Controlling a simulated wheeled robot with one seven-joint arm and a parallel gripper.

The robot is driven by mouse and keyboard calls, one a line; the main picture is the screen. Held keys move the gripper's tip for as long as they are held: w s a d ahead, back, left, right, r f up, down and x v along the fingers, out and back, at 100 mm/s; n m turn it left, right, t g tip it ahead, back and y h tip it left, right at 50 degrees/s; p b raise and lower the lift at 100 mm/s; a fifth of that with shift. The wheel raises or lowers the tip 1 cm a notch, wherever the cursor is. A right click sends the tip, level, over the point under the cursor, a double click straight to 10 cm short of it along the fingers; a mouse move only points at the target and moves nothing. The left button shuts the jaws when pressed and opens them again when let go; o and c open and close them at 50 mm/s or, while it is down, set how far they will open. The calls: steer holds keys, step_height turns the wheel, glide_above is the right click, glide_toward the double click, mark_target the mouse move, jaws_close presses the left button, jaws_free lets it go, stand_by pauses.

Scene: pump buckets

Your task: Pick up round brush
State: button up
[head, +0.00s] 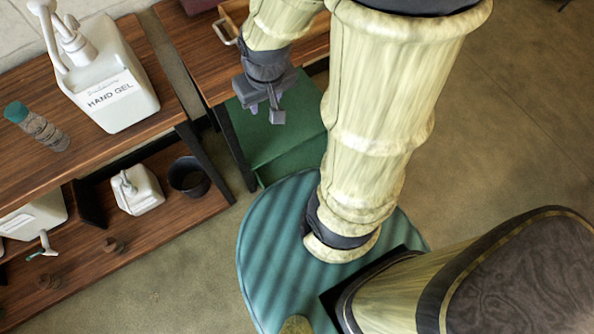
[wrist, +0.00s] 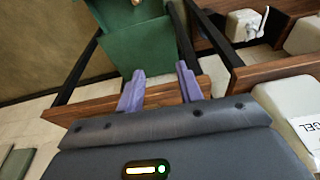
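No object is plainly recognisable as the round brush. A small upright cylinder with a teal top and a grey-brown ribbed body (head: 38,126) stands on the upper wooden shelf at the left of the head view. I cannot tell whether it is the brush. My gripper (head: 265,112) hangs in the upper middle of the head view, well to the right of that cylinder and above a green surface. In the wrist view my gripper (wrist: 160,88) shows two purple fingers spread apart, with nothing between them. The cylinder is not seen in the wrist view.
A large white hand gel pump bottle (head: 112,85) stands on the upper shelf, right of the cylinder. A smaller pump bottle (head: 137,190) and a black cup (head: 190,177) stand on the lower shelf.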

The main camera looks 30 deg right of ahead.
steer(key=shift+w, duration=0.5)
steer(key=shift+o, duration=1.1)
steer(key=shift+s+a, duration=0.2)
steer(key=shift+s, duration=0.05)
steer(key=shift+o, duration=1.4)
steer(key=shift+f, duration=0.3)
steer(key=m+g+b, duration=0.3)
steer(key=m+b, duration=0.2)
steer(key=b, duration=2.1)
glide_above(297, 175)
step_height(297, 175, down, 54)
steer(key=shift+f, duration=0.1)
steer(key=shift+f, duration=0.1)
step_height(297, 175, down, 12)
steer(key=b, duration=0.6)
